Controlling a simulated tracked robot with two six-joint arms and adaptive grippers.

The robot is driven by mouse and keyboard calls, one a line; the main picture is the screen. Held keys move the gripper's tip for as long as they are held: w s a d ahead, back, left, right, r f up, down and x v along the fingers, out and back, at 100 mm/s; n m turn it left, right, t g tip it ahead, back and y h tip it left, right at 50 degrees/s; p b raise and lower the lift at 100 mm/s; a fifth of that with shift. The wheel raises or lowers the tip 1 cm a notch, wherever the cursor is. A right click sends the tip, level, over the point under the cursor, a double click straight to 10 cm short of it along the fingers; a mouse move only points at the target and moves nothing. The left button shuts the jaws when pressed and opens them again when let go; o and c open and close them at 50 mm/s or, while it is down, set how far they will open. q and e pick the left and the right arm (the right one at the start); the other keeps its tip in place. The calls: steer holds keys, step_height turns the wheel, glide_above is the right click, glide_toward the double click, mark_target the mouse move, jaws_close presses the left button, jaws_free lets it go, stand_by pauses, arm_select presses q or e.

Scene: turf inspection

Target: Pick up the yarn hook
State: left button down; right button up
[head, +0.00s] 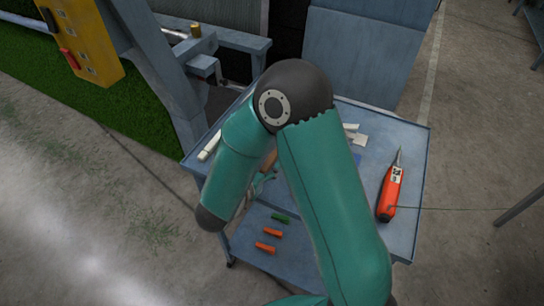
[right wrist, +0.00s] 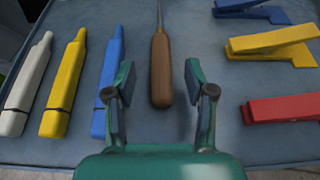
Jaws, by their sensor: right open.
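The yarn hook (right wrist: 161,72), with a brown wooden handle and a thin metal shaft, lies on the grey-blue cart top in the right wrist view. Its shaft runs out of the top edge. My right gripper (right wrist: 159,82) is open, with one finger on each side of the handle and a visible gap on both sides. In the head view my right arm hides most of the hook; a brown bit of handle (head: 268,160) shows beside the right gripper (head: 260,184). My left gripper is not in view.
White (right wrist: 27,85), yellow (right wrist: 64,85) and blue (right wrist: 108,75) marker-like tools lie left of the hook. Blue, yellow (right wrist: 272,42) and red (right wrist: 284,108) clips lie right. An orange pointed tool (head: 390,190) lies on the cart's right side. Small orange and green pieces (head: 281,218) sit lower down.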

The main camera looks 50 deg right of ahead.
steer(key=shift+x, duration=1.3)
jaws_close()
steer(key=shift+r, duration=0.1)
step_height(320, 180, up, 20)
steer(key=p, duration=0.5)
step_height(320, 180, down, 15)
steer(key=shift+f, duration=2.55)
